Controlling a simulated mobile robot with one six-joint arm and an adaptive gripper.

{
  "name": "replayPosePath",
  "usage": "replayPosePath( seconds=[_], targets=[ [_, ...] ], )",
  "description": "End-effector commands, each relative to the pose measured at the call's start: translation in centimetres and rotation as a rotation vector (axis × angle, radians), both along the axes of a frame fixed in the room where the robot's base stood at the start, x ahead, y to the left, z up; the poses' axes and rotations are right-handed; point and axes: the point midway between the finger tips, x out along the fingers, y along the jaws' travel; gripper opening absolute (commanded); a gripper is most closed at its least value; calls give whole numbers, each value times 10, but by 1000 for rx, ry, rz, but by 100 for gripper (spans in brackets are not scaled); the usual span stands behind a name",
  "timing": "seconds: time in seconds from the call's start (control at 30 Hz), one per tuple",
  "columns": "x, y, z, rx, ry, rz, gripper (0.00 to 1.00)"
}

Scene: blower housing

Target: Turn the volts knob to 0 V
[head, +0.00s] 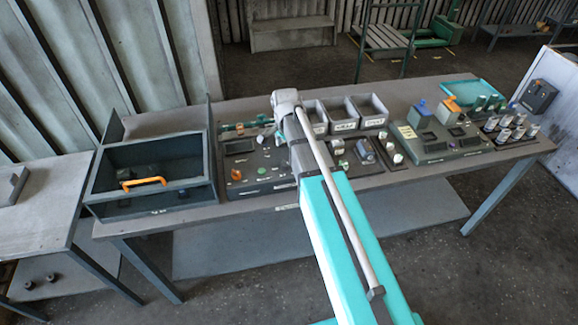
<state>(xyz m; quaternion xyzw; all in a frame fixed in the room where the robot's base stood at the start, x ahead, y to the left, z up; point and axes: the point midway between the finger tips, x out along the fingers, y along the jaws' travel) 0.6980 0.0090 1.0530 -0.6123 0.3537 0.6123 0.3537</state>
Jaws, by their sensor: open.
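A dark control panel (251,160) lies on the workbench (170,120), left of and partly behind my arm. It carries a dark display (240,147), an orange button or knob (236,174) and several small controls. More small controls show just right of my arm, including a pale knob-like part (398,158). I cannot tell which one is the volts knob, and its label and setting are not readable. My arm reaches forward over the panel and covers its middle. My gripper is hidden behind the arm's end, so its place relative to the knob does not show.
An open dark box (150,205) with an orange handle (144,183) stands at the bench's left end. Grey bins (372,105) stand behind the panel. A second panel (432,150) and several metal cylinders (505,122) fill the right.

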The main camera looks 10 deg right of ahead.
Motion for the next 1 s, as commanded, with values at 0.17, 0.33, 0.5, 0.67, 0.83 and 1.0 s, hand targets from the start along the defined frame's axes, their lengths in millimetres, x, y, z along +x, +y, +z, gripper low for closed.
replayPosePath(
  seconds=[0.17,0.33,0.5,0.67,0.83,1.0],
  targets=[
    [0,0,-18,0,0,0,87],
    [0,0,-31,0,0,1,87],
    [0,1,-44,0,0,1,87],
    [0,1,-56,0,0,1,87],
    [0,1,-65,0,0,1,87],
    [0,1,-70,0,0,1,87]
  ],
)
